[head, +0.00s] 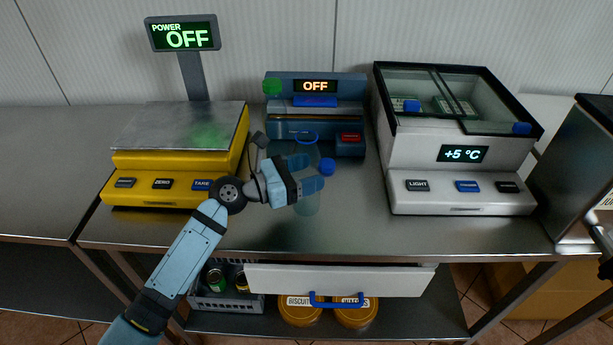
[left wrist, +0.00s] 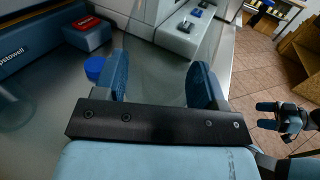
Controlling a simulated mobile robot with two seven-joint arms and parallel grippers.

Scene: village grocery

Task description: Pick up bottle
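A clear see-through bottle (head: 306,205) with a blue ring at its top stands on the steel counter, in front of the dark blue machine. Its outline is faint. My left gripper (head: 313,173) is at the bottle, with its two blue fingers apart. In the left wrist view the clear bottle wall (left wrist: 160,75) shows between the fingers (left wrist: 158,80); I cannot tell whether they touch it. A small round blue cap-like thing (head: 327,167) is beside the fingertips; it also shows outside the left finger in the left wrist view (left wrist: 95,68). My right gripper (left wrist: 266,115) is open and empty over the floor.
A yellow scale (head: 175,160) stands to the left. The blue machine (head: 316,125) with a red block is behind the bottle. A white chilled case (head: 460,175) stands to the right. A white drawer front (head: 400,283) lies below the counter's front. Bare counter (head: 350,220) is to the bottle's right.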

